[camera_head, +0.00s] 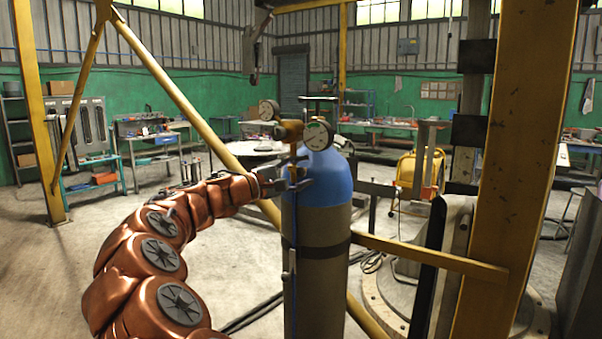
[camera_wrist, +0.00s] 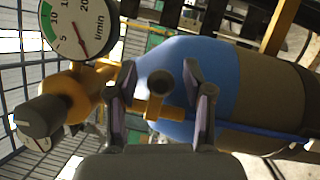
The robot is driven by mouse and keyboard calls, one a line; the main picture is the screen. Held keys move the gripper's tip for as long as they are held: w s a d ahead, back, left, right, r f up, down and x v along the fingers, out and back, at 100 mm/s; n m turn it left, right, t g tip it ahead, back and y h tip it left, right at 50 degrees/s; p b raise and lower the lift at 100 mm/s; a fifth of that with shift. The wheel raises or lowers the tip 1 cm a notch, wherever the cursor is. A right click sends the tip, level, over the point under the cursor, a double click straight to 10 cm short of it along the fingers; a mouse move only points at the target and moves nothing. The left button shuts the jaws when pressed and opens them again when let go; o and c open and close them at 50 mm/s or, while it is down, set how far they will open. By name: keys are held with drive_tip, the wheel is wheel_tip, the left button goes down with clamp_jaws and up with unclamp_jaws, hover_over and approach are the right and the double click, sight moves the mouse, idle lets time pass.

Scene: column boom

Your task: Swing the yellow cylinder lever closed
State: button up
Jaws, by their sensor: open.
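The gas cylinder (camera_head: 322,250) stands upright with a blue shoulder and a grey-brown body. A brass-yellow regulator (camera_head: 290,130) with gauges sits on its top. In the wrist view, a yellow lever-like piece (camera_wrist: 154,110) with a dark round end (camera_wrist: 160,82) shows between my fingers; I cannot tell how far it is swung. My gripper (camera_wrist: 160,74) is open around this piece, with a finger on either side; contact is unclear. In the head view, my gripper (camera_head: 283,182) is beside the blue shoulder, below the regulator, and small there. The cylinder (camera_wrist: 255,90) fills the right of the wrist view.
A round gauge (camera_wrist: 80,25) and a grey knob (camera_wrist: 38,116) are close left of my fingers. A yellow rail (camera_head: 430,256) and a thick yellow post (camera_head: 515,170) stand right of the cylinder. Open floor lies left of my arm.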

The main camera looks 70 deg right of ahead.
drive_tip(key=shift+a, duration=0.1)
drive_tip(key=v, duration=1.1)
drive_tip(key=shift+w+a, duration=0.2)
drive_tip(key=shift+a, duration=0.15)
